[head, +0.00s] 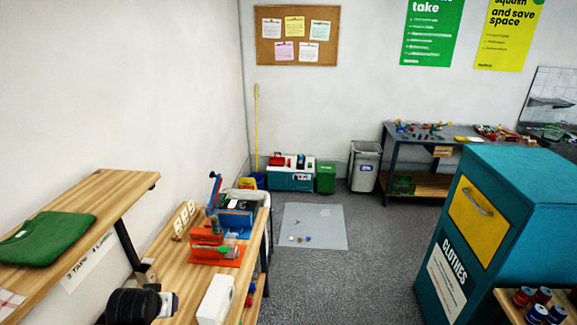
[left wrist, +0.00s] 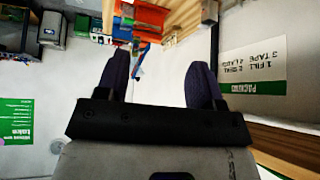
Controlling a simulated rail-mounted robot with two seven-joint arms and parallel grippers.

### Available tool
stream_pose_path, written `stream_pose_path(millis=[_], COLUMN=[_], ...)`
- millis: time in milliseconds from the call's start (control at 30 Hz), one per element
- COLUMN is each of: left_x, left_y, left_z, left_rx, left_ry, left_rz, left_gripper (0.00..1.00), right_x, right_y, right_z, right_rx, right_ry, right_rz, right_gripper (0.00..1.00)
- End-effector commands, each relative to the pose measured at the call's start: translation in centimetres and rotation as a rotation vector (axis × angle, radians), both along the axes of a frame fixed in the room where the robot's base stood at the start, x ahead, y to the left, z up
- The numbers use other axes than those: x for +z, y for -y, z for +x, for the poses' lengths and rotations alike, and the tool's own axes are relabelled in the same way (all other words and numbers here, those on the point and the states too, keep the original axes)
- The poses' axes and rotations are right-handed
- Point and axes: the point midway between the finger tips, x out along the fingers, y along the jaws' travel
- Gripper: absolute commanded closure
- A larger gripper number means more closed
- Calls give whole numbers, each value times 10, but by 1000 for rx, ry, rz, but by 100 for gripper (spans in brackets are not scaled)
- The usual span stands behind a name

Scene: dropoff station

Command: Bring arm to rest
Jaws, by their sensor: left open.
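My left gripper (left wrist: 160,60) shows in the left wrist view with its two dark fingers spread apart. Nothing is between them. In the head view a black and grey part, which looks like my left arm, is at the bottom left over the near end of the wooden bench (head: 185,265). Its fingers cannot be made out there. My right gripper is in neither view.
A wooden shelf (head: 115,195) with a folded green cloth (head: 45,238) is at the left. Red and blue tools (head: 215,245) and a white box (head: 216,300) stand on the bench. A teal clothes bin (head: 520,220) is at the right. Grey floor lies between.

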Motion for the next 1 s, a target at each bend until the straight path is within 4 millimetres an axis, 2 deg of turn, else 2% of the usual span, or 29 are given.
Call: stream_pose_path(millis=[33, 133, 233, 333, 467, 500, 700, 800, 900, 1000], left_x=[16, 34, 39, 34, 16, 8, -45, -63, -74, -80], left_y=[11, 32, 55, 75, 93, 97, 107, 108, 108, 108], left_z=[-14, -49, -98, -151, -215, -233, -313, -344, -368, -383], left_rx=[-44, -117, -175, -219, -264, -275, -299, -301, -300, -300], left_ry=[55, 133, 182, 188, 135, 106, -103, -187, -247, -283], left_rz=[34, 85, 107, 103, 77, 68, 21, 6, -4, -9], left_gripper=[39, 39, 39, 39, 39, 39, 39, 39, 39, 39], right_x=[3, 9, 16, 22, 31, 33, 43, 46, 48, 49], right_y=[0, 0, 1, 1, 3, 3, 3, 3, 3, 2], right_z=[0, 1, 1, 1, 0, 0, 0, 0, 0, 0], right_rx=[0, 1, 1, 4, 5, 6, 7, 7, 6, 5], right_ry=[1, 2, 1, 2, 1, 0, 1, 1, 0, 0], right_rz=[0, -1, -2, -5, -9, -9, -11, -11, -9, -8], right_gripper=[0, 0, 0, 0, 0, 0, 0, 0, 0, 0])
